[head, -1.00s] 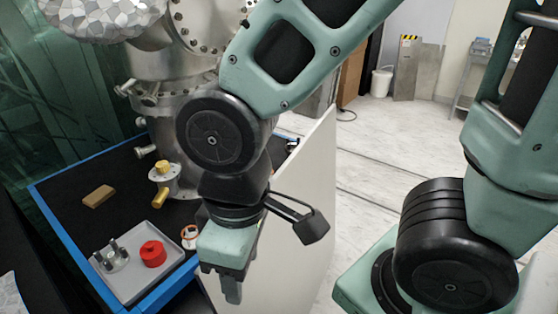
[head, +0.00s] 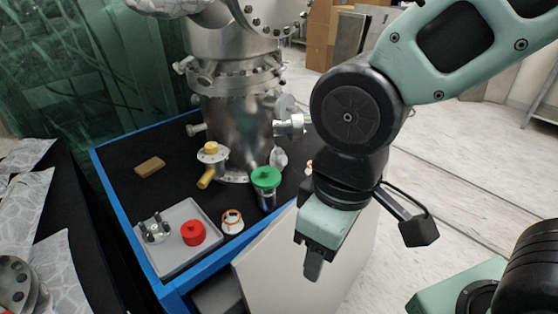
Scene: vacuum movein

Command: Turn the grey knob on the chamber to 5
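The silver metal chamber (head: 233,125) stands upright on the black tabletop in the head view. A round grey disc (head: 286,105) and a short silver fitting (head: 291,124) stick out of its right side. I cannot tell whether either is the grey knob, and no number marks can be read. My gripper (head: 313,268) points down, to the right of and nearer than the chamber, apart from it. Its fingers overlap in this view, so I cannot tell whether they are open. No object shows at its tip.
A blue-edged table (head: 107,188) holds a grey tray (head: 176,262) with a red-topped piece (head: 193,232), a green-topped cylinder (head: 266,180), a yellow-handled valve (head: 207,166) and a brown block (head: 149,166). A pale panel (head: 290,268) stands at its front right. Open floor lies right.

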